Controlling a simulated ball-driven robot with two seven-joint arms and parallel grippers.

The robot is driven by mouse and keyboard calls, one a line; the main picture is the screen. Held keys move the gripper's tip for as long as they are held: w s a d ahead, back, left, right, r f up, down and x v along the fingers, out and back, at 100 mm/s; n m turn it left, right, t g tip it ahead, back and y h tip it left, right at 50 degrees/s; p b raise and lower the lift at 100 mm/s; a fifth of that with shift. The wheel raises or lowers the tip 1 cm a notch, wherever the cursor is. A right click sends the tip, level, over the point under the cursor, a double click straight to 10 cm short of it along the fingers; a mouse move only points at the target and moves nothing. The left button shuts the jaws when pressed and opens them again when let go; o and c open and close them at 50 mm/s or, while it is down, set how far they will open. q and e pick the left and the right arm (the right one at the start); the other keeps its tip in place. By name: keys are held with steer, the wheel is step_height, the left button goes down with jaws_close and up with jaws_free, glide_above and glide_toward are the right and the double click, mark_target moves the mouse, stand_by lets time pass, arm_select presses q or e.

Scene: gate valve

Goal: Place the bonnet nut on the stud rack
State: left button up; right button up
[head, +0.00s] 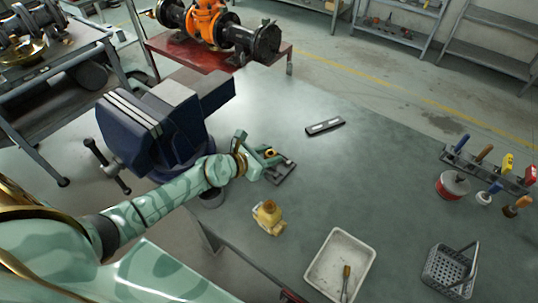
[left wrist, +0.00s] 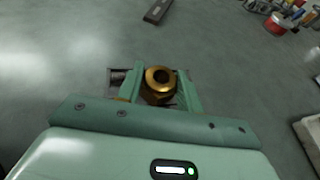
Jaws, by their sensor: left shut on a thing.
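The brass bonnet nut (left wrist: 160,80) sits between the fingers of my left gripper (left wrist: 165,88) in the left wrist view, its hole facing up. In the head view the nut (head: 270,153) shows as a small yellow spot at the same gripper (head: 262,158), which is shut on it. A dark, flat piece (head: 284,172), which looks like the stud rack, lies on the bench just under the gripper. Its ends show beside the fingers in the left wrist view (left wrist: 118,77). The fingers hide most of it, so I cannot tell whether the nut touches it. My right gripper is out of view.
A blue vise (head: 165,120) stands left of my left gripper. A yellow valve body (head: 268,216), a white tray (head: 322,277) with a brush, and a grey basket (head: 445,272) are nearer. A dark bar (head: 325,126) lies behind. A tool rack (head: 490,170) stands right. The bench middle is clear.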

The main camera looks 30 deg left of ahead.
arm_select(q)
steer(key=shift+f, duration=0.25)
steer(key=o, duration=1)
steer(key=shift+r, duration=0.1)
steer(key=p+v, duration=0.1)
steer(key=v, duration=0.2)
steer(key=p+v, duration=0.1)
steer(key=v, duration=0.3)
steer(key=p+v, duration=0.1)
steer(key=v, duration=0.3)
steer(key=shift+s+a+r, duration=0.1)
steer(key=shift+r, duration=0.3)
steer(key=shift+s+a+r, duration=0.1)
steer(key=shift+s, duration=0.2)
